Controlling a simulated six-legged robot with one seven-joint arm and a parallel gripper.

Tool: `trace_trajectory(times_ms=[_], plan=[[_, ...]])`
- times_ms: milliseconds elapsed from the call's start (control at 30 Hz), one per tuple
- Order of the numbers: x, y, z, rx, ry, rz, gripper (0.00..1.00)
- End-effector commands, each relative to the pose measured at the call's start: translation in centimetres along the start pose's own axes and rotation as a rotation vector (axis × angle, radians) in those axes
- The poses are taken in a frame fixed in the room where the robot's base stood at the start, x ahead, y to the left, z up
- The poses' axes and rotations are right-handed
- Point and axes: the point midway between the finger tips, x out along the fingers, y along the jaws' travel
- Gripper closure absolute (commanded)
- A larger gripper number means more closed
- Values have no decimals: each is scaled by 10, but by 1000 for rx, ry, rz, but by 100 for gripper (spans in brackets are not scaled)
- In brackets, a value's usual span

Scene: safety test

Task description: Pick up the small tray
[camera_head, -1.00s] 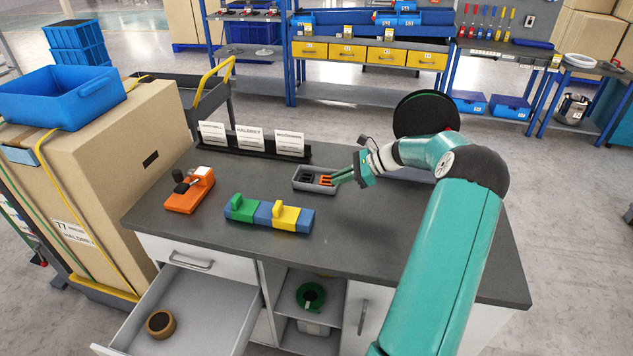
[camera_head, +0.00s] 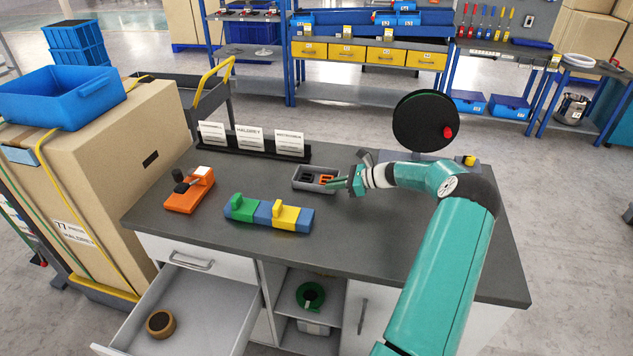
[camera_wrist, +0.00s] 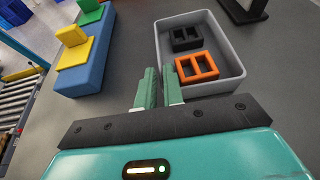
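The small grey tray (camera_head: 310,187) sits on the dark worktop near its back middle. It also shows in the wrist view (camera_wrist: 230,52). A black part (camera_wrist: 186,39) and an orange part (camera_wrist: 197,68) lie inside it. My gripper (camera_head: 333,183) is at the tray's right end in the head view. In the wrist view its two green fingers (camera_wrist: 160,87) stand a narrow gap apart at the tray's near left corner, with the tray wall running toward the gap. I cannot tell whether either finger touches the wall.
Green, blue and yellow blocks (camera_head: 270,215) and an orange device (camera_head: 190,189) lie left of the tray. A card stand (camera_head: 250,147) is behind. A black reel (camera_head: 426,120) stands behind my arm. A drawer (camera_head: 190,310) is open. The front right worktop is clear.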

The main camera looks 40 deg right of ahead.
Motion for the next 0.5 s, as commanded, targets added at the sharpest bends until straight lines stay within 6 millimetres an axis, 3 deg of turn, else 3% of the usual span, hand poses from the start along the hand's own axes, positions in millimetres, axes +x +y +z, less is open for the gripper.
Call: trace_trajectory(times_ms=[300, 500], plan=[[46, 1, 0, -1, 0, 3, 91], [48, 0, 0, -1, 0, 2, 91]])
